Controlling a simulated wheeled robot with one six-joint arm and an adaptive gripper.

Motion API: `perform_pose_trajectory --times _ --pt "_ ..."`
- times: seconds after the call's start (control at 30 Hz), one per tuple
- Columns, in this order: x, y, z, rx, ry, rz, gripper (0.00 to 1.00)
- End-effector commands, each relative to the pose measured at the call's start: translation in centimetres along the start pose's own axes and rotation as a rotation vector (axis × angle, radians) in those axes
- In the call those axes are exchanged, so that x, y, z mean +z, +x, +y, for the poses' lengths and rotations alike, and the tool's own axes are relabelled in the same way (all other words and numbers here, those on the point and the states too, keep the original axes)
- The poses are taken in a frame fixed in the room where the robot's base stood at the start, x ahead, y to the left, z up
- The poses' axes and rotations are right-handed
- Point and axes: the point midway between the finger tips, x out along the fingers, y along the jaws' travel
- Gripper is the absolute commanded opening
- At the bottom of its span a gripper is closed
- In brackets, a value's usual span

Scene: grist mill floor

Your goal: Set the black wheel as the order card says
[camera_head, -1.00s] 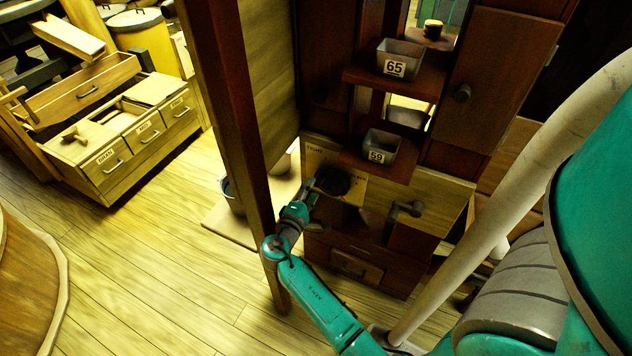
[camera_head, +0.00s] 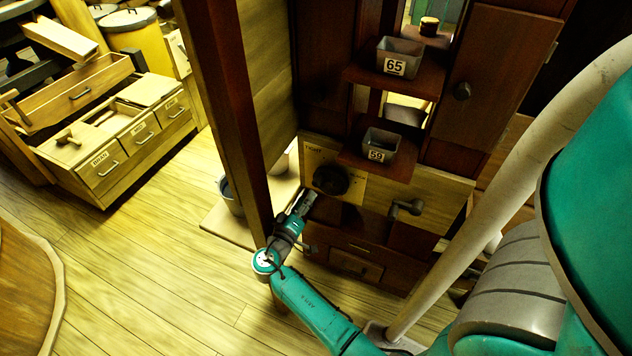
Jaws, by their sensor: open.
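The black wheel (camera_head: 331,180) sits on a pale panel (camera_head: 352,190) on the front of the dark wooden cabinet. The panel has lettering; "TIGHT" shows at its upper left, and the other words are too small or covered to read. My gripper (camera_head: 307,199) is open, just below and to the left of the wheel, and appears apart from it. Any mark on the wheel is too dark to read. I cannot make out an order card in this view.
Metal bins numbered 65 (camera_head: 399,58) and 59 (camera_head: 380,153) stand on shelves above the wheel. A dark crank handle (camera_head: 405,208) juts out to its right. A dark red post (camera_head: 228,110) stands close left of my arm. A bucket (camera_head: 231,194) stands behind the post.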

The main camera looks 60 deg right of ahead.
Motion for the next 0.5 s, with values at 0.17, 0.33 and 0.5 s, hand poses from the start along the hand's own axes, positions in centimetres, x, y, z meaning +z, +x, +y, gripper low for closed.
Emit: perform_pose_trajectory --times 0.17,0.33,0.5 --pt "0.1 3.4 0.1 0.003 0.0 -0.004 0.54" --pt "0.1 6.1 0.1 0.002 -0.001 -0.003 0.54" --pt "0.0 7.8 0.0 0.0 -0.001 -0.001 0.54"
